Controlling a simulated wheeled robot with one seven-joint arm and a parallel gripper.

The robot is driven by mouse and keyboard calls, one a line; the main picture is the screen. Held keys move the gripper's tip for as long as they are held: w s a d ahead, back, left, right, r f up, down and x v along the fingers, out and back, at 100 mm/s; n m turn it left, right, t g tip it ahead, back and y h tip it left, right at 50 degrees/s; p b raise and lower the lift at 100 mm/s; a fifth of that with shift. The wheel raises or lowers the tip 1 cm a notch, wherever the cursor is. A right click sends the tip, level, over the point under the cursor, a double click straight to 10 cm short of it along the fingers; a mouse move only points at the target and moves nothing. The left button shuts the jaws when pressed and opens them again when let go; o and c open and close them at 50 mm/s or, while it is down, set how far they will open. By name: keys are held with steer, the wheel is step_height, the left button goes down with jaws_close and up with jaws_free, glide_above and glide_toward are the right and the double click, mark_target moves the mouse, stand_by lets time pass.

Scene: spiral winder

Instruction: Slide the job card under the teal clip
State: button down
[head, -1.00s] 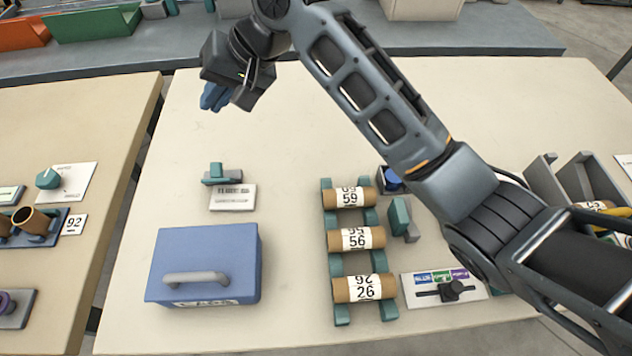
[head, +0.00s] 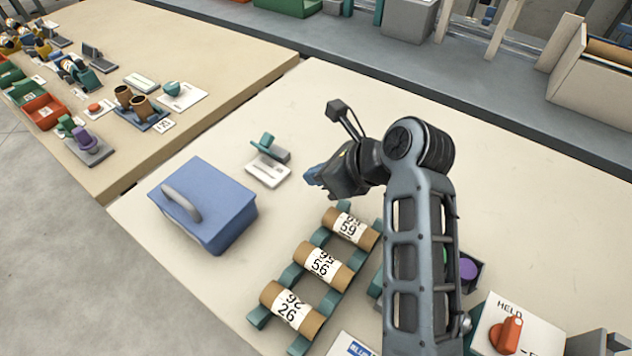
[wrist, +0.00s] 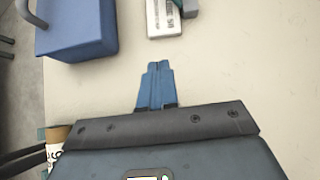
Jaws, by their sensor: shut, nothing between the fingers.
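The teal clip (head: 264,145) sits on a small grey block behind the blue box. A white printed card or plate (head: 268,171) lies against its near side; I cannot tell whether this is the job card or how far it reaches under the clip. It also shows at the top of the wrist view (wrist: 160,18), with a bit of teal at its upper right. My gripper (head: 313,178) has blue fingers, shut and empty, above the table to the right of the card. In the wrist view its fingertips (wrist: 157,66) are apart from the card.
A blue lidded box (head: 215,215) with a grey handle stands left of the card. Several numbered brown rolls (head: 322,264) lie on teal supports below my gripper. A panel with an orange knob (head: 507,335) is at lower right. The table behind the clip is clear.

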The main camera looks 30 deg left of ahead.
mark_target(250, 163)
steer(key=x, duration=0.9)
steer(key=shift+w+a+f, duration=0.1)
steer(key=shift+a+f, duration=0.05)
steer(key=shift+a, duration=0.05)
steer(key=a, duration=0.3)
steer(key=a+b, duration=0.1)
steer(key=a, duration=0.5)
steer(key=shift+w+a+f+b, duration=0.1)
steer(key=shift+w+a+b, duration=0.3)
steer(key=shift+a, duration=0.3)
